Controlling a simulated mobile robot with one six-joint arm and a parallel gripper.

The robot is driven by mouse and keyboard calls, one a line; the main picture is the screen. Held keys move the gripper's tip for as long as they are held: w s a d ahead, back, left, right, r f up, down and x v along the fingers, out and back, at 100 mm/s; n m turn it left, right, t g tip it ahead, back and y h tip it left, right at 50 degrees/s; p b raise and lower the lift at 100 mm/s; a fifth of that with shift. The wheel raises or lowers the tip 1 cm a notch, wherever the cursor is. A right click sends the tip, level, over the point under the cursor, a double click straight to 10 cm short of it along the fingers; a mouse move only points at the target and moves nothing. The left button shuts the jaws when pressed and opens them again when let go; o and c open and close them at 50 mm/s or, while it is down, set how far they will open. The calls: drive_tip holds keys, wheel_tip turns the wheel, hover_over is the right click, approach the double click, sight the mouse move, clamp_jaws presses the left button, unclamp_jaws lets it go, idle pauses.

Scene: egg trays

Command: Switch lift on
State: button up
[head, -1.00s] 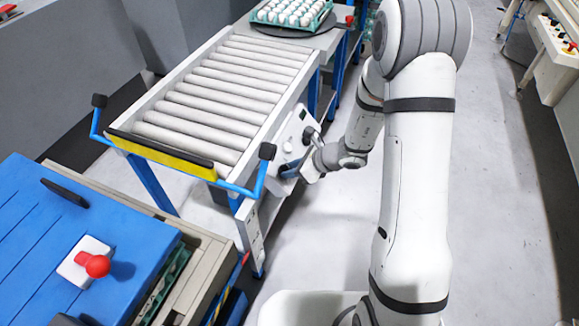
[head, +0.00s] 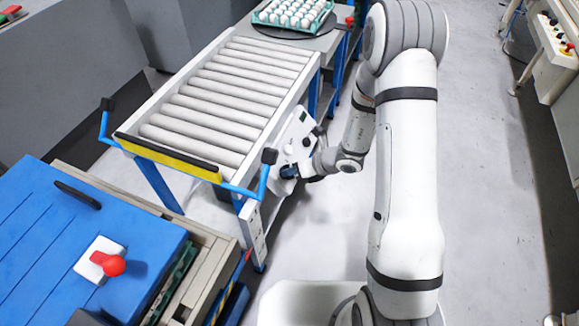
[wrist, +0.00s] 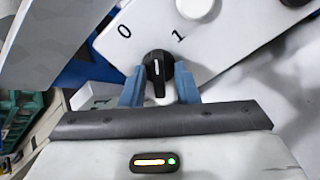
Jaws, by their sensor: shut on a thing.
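A black rotary knob (wrist: 158,72) sits on a white control panel (wrist: 225,45) marked 0 and 1. Its white line stands close to upright in the wrist view. I cannot tell for sure which mark it points to. My gripper (wrist: 160,88) has its blue fingers on either side of the knob and is shut on it. In the head view my gripper (head: 290,171) is at the panel (head: 297,137) on the side of the roller conveyor (head: 222,95).
Beside the conveyor is a blue-topped unit (head: 60,225) with a red-knobbed switch (head: 107,260). A blue-handled bar with a yellow strip (head: 170,158) crosses the conveyor's near end. An egg tray (head: 292,15) is at the far end. Grey floor (head: 490,180) is open on the right.

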drive_tip(key=shift+w+a+r+m+p, duration=0.1)
drive_tip(key=shift+a+m+p, duration=0.05)
drive_tip(key=shift+m+p, duration=1)
drive_tip(key=shift+w+a+m+p, duration=0.1)
drive_tip(key=shift+m+p, duration=0.85)
drive_tip(key=shift+m, duration=0.4)
drive_tip(key=shift+m+p, duration=2.05)
drive_tip(key=shift+m, duration=0.45)
drive_tip(key=o, duration=0.4)
drive_tip(key=shift+o, duration=0.4)
drive_tip(key=shift+d+r+m+p, duration=0.3)
drive_tip(key=shift+d+r+p, duration=0.1)
drive_tip(key=shift+p, duration=0.2)
drive_tip(key=p+v, duration=0.3)
drive_tip(key=v, duration=0.4)
drive_tip(key=shift+s+d+p, duration=0.3)
drive_tip(key=shift+d+p, duration=0.05)
drive_tip(key=shift+p, duration=0.05)
drive_tip(key=shift+s, duration=0.1)
